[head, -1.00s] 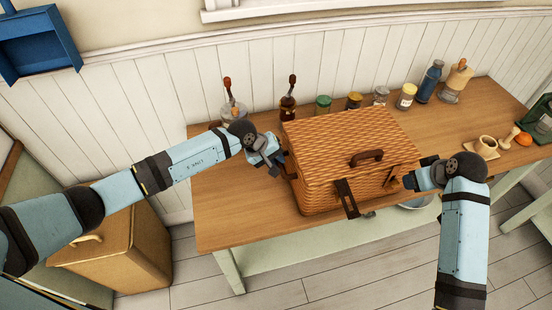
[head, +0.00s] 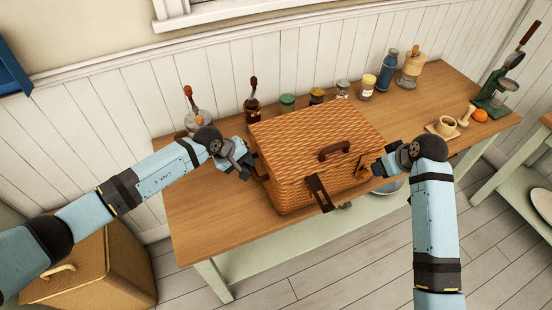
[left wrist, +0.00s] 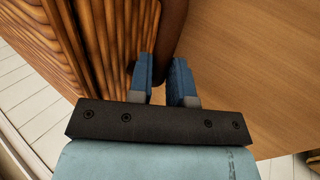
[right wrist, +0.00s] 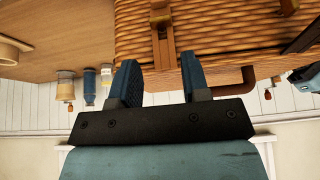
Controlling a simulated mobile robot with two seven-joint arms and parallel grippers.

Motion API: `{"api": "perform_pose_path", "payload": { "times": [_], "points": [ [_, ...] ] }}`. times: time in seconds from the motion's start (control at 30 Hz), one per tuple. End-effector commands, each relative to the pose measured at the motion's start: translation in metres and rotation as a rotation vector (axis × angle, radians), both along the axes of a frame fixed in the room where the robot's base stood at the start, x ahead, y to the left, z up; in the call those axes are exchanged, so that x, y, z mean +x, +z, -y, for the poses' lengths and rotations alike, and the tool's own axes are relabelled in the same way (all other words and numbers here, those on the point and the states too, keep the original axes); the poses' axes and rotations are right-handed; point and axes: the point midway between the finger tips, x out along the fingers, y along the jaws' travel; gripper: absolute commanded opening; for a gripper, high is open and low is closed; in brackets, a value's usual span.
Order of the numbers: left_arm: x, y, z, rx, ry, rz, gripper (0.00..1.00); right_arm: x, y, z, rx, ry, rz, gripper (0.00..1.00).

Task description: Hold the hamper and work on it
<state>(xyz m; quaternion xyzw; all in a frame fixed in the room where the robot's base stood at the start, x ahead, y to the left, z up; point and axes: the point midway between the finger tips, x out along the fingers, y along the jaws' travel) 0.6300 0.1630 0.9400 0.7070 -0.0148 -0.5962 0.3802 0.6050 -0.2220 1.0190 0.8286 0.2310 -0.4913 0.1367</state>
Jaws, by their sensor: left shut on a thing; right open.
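The wicker hamper (head: 290,165) stands on the wooden table with its lid down. A brown handle (head: 334,150) is on the lid. A dark strap (head: 319,192) sticks out at the front left. My left gripper (head: 247,172) is at the hamper's left end; the left wrist view shows its fingers (left wrist: 168,82) shut on the brown side handle (left wrist: 172,30). My right gripper (head: 378,170) is open at the hamper's front right. In the right wrist view, its fingers (right wrist: 158,82) are apart near a tan strap with a metal latch (right wrist: 163,40); contact is unclear.
Several jars and bottles, including a blue bottle (head: 387,70), line the table's back by the wall. A cup (head: 444,127), an orange (head: 480,115) and a green stand (head: 495,90) are at the right. The table (head: 205,225) is clear at front left.

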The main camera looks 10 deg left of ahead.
Motion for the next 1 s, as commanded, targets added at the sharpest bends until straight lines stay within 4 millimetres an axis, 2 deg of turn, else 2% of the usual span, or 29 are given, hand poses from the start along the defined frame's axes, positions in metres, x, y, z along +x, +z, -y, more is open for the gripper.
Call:
{"api": "perform_pose_path", "payload": {
  "times": [0.33,0.4,0.5,0.73,1.0],
  "points": [
    [0.000,-0.001,-0.002,0.003,0.003,-0.001,0.00,0.000,0.000,0.000,0.000,0.000,0.000,0.43],
    [0.000,-0.001,-0.002,0.003,0.003,-0.001,0.00,0.000,0.000,0.000,-0.001,0.000,0.000,0.35],
    [0.000,-0.001,-0.002,0.003,0.003,-0.001,0.00,0.001,-0.005,0.001,-0.012,-0.002,0.019,0.35],
    [0.000,-0.001,-0.002,0.003,0.003,-0.001,0.00,0.006,-0.040,0.016,-0.150,0.007,0.225,0.35],
    [0.000,-0.001,-0.002,0.003,0.003,-0.001,0.00,-0.005,-0.078,0.034,-0.486,0.126,0.605,0.35]
  ]
}}
